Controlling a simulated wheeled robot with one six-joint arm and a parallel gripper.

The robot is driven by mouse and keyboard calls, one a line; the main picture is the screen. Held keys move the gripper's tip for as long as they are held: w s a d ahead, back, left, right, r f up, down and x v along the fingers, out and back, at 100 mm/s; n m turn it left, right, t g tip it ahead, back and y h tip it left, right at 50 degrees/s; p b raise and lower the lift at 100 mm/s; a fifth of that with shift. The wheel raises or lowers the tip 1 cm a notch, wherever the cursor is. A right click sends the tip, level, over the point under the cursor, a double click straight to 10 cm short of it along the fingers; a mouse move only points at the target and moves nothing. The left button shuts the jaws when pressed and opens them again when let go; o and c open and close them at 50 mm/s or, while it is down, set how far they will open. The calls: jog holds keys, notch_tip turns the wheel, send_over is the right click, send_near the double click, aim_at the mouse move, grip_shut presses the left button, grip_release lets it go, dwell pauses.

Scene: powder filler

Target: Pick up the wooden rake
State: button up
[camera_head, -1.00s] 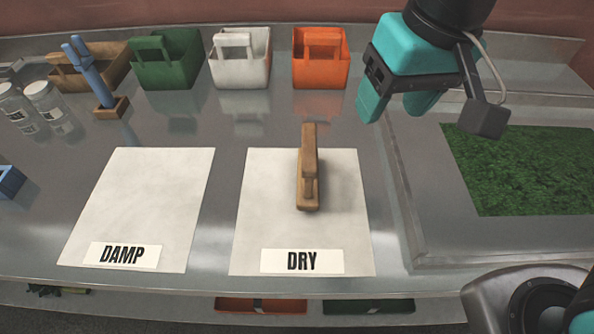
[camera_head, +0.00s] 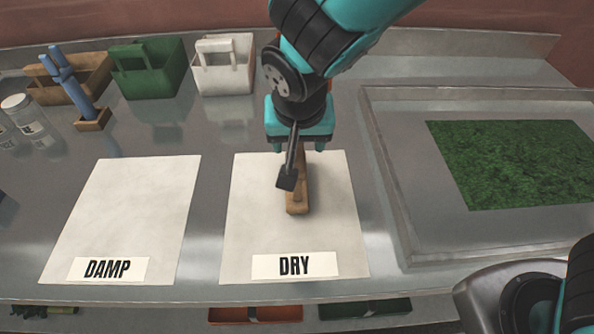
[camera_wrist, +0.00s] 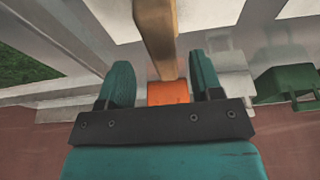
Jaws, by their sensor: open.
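The wooden rake (camera_head: 297,203), a brown wooden piece with a raised handle, lies on the white sheet labelled DRY (camera_head: 245,220). My gripper (camera_head: 299,142) is over its far end and hides much of it in the head view. In the wrist view the rake's wooden handle (camera_wrist: 157,25) runs down toward the gap between the two teal fingers of my open gripper (camera_wrist: 160,72). The fingers stand apart on either side, with no clear contact visible.
A white sheet labelled DAMP (camera_head: 120,215) lies empty to the left. White (camera_head: 224,78), green (camera_head: 147,82) and wooden (camera_head: 85,75) carriers stand at the back. An orange carrier (camera_wrist: 168,92) shows behind the fingers in the wrist view. A green patch (camera_head: 510,160) lies at right.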

aim_at(297, 150)
jog(key=p+x, duration=0.1)
jog(key=x, duration=0.3)
jog(key=shift+w+a+f+p, duration=0.15)
jog(key=shift+w+f+p, duration=0.1)
jog(key=shift+f+p, duration=0.1)
jog(key=shift+w+f, duration=0.1)
jog(key=shift+f, duration=0.2)
jog(key=shift+f, duration=0.25)
grip_shut()
